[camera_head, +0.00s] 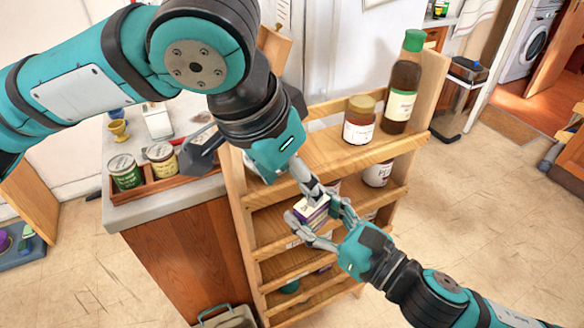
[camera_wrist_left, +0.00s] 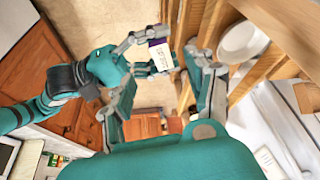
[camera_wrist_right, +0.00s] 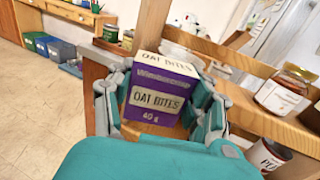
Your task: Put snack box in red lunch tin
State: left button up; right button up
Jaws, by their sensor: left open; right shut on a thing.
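The snack box (camera_head: 312,209) is a small purple and white carton; in the right wrist view its label (camera_wrist_right: 158,90) reads "OAT BITES". My right gripper (camera_head: 320,222) is shut on it, with fingers on both sides, in front of the wooden shelf rack. My left gripper (camera_head: 308,187) is open just above the box. In the left wrist view the box (camera_wrist_left: 161,56) shows between and beyond the open left fingers (camera_wrist_left: 166,72). I cannot tell whether the left fingers touch it. I cannot make out a red lunch tin in any view.
On the left, a counter (camera_head: 117,213) carries a tray with two cans (camera_head: 125,172).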

aim_at(309, 206)
pick_arm(q)
jog(key=x, duration=1.1)
jog(key=shift+w+d, duration=0.1)
jog(key=shift+w, duration=0.05)
jog(key=c, duration=1)
grip_shut()
pick_arm(e)
jog(key=o, duration=1.2)
